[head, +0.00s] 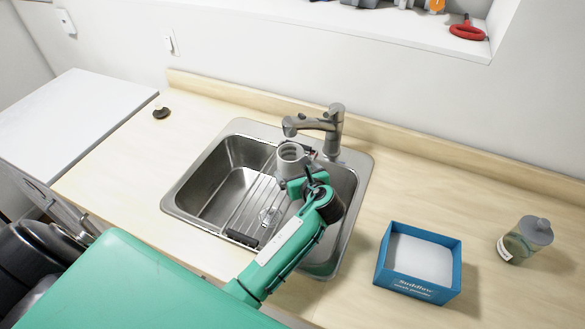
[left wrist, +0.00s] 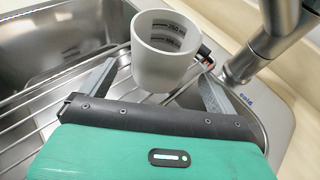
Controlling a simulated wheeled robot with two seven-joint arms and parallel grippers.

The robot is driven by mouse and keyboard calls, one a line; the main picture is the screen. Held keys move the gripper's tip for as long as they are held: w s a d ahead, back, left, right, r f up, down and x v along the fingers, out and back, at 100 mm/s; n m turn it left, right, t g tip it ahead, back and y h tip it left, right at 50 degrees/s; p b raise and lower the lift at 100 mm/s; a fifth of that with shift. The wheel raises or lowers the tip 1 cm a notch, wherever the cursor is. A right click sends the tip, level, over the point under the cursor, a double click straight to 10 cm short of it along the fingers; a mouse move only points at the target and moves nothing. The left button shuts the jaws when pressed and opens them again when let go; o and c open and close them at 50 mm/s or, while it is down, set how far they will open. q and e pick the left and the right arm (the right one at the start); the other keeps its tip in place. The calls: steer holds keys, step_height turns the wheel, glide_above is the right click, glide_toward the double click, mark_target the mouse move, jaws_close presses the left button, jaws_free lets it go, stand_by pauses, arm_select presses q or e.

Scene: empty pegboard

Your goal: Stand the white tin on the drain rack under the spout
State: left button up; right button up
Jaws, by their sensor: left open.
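The white tin (head: 290,154) is upright in the sink, below and close to the tap's spout (head: 291,126). In the left wrist view the tin (left wrist: 164,62) shows its open mouth and dark marks inside. My left gripper (head: 302,172) is open, and its two fingers (left wrist: 158,82) stand apart on either side of the tin's lower part, with gaps visible. The drain rack (head: 254,205) of thin metal bars lies across the sink; it also shows in the left wrist view (left wrist: 62,96). The tin's underside is hidden, so its contact with the rack cannot be told.
The steel sink (head: 185,205) is set in a wooden counter. The tap body (head: 334,130) stands close behind the tin. A blue box (head: 418,264) and a lidded jar (head: 526,240) stand at right. A small dark object (head: 161,113) lies at left. The counter between is clear.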

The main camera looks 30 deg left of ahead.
arm_select(q)
steer(key=b+v, duration=0.1)
steer(key=v, duration=0.6)
steer(key=shift+r, duration=0.1)
